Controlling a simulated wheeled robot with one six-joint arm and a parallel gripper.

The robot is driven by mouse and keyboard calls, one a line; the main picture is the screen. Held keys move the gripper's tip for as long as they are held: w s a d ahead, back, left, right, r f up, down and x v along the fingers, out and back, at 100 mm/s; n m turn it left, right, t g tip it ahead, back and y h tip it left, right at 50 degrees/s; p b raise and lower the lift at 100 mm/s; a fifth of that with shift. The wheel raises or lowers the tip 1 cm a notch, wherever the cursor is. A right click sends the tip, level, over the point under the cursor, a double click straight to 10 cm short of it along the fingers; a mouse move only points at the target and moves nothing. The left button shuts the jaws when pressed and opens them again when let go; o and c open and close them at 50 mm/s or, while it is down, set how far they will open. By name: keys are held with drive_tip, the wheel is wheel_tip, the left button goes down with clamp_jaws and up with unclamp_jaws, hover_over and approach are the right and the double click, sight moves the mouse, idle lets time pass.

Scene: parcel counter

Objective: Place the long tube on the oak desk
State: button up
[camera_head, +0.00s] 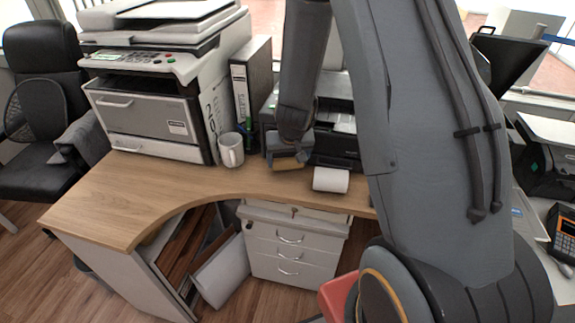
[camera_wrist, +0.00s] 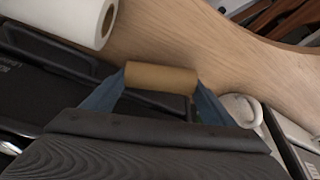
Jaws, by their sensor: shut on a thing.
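My gripper (camera_wrist: 157,93) is shut on a brown cardboard tube (camera_wrist: 162,77), with one blue finger at each end. The tube lies crosswise and looks level in the wrist view. In the head view the tube (camera_head: 288,162) shows under my gripper (camera_head: 290,152), over the back part of the oak desk (camera_head: 190,188), in front of a black printer. I cannot tell whether it touches the desktop. The desk's wood top also fills the upper middle of the wrist view (camera_wrist: 215,45). Part of the tube is hidden by my gripper in the head view.
A white paper roll (camera_head: 331,180) lies just right of the tube. A white mug (camera_head: 231,149) stands to the left, beside a large copier (camera_head: 150,95) and a binder (camera_head: 250,85). The black printer (camera_head: 337,145) stands behind. The desk's front and left are clear.

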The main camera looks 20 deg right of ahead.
drive_tip(key=shift+f+b, duration=0.3)
drive_tip(key=shift+f, duration=0.8)
drive_tip(key=shift+f, duration=0.15)
drive_tip(key=o, duration=0.7)
